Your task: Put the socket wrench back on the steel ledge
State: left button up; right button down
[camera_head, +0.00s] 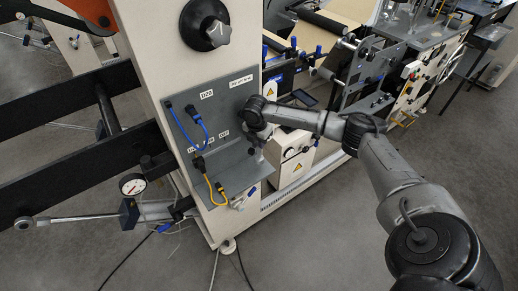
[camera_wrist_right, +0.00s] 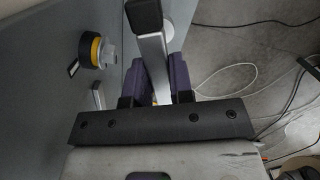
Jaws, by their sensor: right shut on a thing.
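In the right wrist view, my right gripper (camera_wrist_right: 156,82) is shut on the socket wrench (camera_wrist_right: 154,52), a bright steel bar with a black end. The bar stands out beyond the purple-grey fingers; its held part is hidden between them. In the head view, my right arm reaches in from the right to the grey panel, and the gripper (camera_head: 257,140) is small and dark beside it; the wrench cannot be made out there. The steel ledge (camera_head: 236,172) juts from the panel's lower part, below and left of the gripper. My left gripper is not in view.
The grey panel (camera_head: 222,112) carries a blue cable (camera_head: 190,128) and a yellow cable (camera_head: 211,188), which hangs near the ledge. A black knob (camera_head: 205,25) sits above. A yellow-and-black round fitting (camera_wrist_right: 95,50) shows near the gripper in the right wrist view.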

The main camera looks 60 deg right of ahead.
aim_at(259, 158)
jog(key=shift+f+b, duration=0.35)
jog(key=shift+f, duration=1.65)
jog(key=c, duration=1)
grip_release()
jog(key=shift+r, duration=0.1)
